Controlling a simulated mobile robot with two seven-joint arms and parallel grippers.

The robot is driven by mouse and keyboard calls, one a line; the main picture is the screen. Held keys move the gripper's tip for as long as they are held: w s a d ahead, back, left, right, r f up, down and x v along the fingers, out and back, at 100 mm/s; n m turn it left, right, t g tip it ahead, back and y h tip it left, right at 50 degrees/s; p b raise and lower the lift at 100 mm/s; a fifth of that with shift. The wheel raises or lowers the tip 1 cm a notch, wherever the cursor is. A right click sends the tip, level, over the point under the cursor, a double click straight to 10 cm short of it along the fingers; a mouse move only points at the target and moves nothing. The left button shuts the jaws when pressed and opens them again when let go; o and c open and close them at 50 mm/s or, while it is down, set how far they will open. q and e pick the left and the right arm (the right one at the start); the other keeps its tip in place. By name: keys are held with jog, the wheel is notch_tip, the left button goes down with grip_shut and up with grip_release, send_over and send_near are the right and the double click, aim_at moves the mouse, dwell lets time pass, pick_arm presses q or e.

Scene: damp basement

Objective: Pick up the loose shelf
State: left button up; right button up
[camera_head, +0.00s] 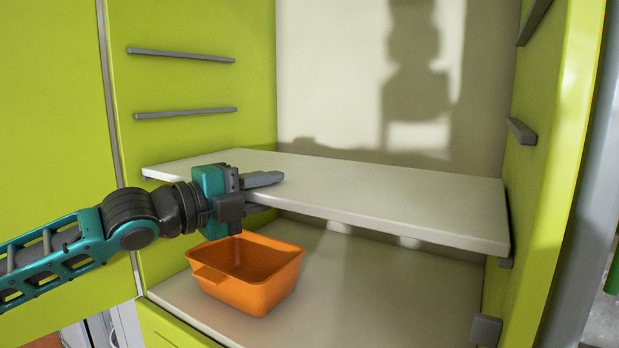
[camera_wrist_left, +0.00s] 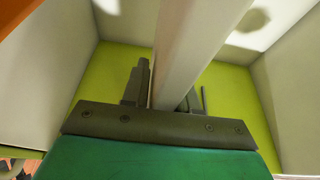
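The loose shelf (camera_head: 400,200) is a white board lying level across the green cabinet. Its left end is on a low support at the left wall and its right end is at a bracket on the right. My left gripper (camera_head: 262,190) is at its front edge near the left end, one finger above the board and one below. In the left wrist view the shelf's edge (camera_wrist_left: 185,50) runs between the fingers of my left gripper (camera_wrist_left: 165,92). Both fingers are close to its faces; whether they press on it is unclear. My right gripper is out of view.
An orange bin (camera_head: 250,275) stands on the cabinet floor (camera_head: 385,290) below the shelf, just under my left gripper. Grey support rails (camera_head: 185,112) are on the left wall, and brackets (camera_head: 520,131) on the right wall. The space above the shelf is clear.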

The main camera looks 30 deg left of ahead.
pick_arm(q)
grip_shut()
jog(key=shift+r, duration=0.25)
